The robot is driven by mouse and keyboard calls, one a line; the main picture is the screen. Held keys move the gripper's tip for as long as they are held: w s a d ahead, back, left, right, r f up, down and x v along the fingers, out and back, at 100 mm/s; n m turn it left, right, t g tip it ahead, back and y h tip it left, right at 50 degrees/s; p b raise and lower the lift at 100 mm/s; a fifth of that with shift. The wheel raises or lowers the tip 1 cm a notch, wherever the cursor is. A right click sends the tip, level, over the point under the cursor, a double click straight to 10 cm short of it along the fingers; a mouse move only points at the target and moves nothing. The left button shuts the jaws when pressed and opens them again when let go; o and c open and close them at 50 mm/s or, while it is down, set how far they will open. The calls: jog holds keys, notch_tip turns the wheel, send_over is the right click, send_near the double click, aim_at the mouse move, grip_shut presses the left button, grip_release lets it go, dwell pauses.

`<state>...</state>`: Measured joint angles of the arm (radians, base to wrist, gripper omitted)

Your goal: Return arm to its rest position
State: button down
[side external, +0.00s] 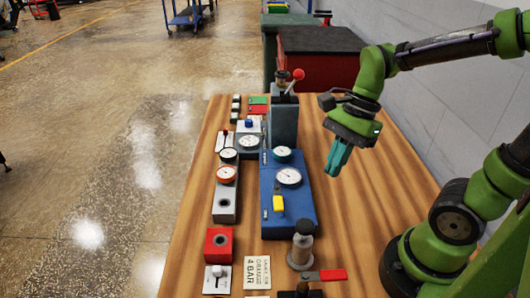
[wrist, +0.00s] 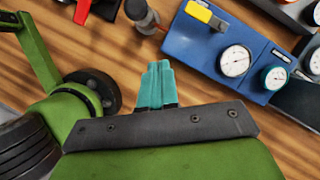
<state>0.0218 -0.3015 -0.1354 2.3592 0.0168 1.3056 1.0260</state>
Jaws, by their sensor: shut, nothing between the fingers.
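My gripper (side external: 339,157) has teal fingers and hangs from my green arm over the right part of the wooden table (side external: 370,205). The fingers are shut with nothing between them, and they point down. They are to the right of the blue panel and apart from it. In the wrist view the teal fingers (wrist: 156,84) are together above bare wood, below and left of the blue panel (wrist: 215,45).
The blue panel (side external: 284,222) carries dials and a yellow handle (side external: 278,203). A grey block with a red-knobbed lever (side external: 298,75) stands behind it. A red-handled valve (side external: 325,275) is at the front. Gauge and switch boxes (side external: 225,205) line the left. Wood at right is clear.

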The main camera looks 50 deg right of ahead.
notch_tip(320, 180, up, 6)
jog(key=n+t+h, duration=0.2)
jog(key=n+t, duration=0.4)
jog(key=n, duration=0.9)
jog(key=shift+w+n+t, duration=0.3)
jog(key=shift+n, duration=0.1)
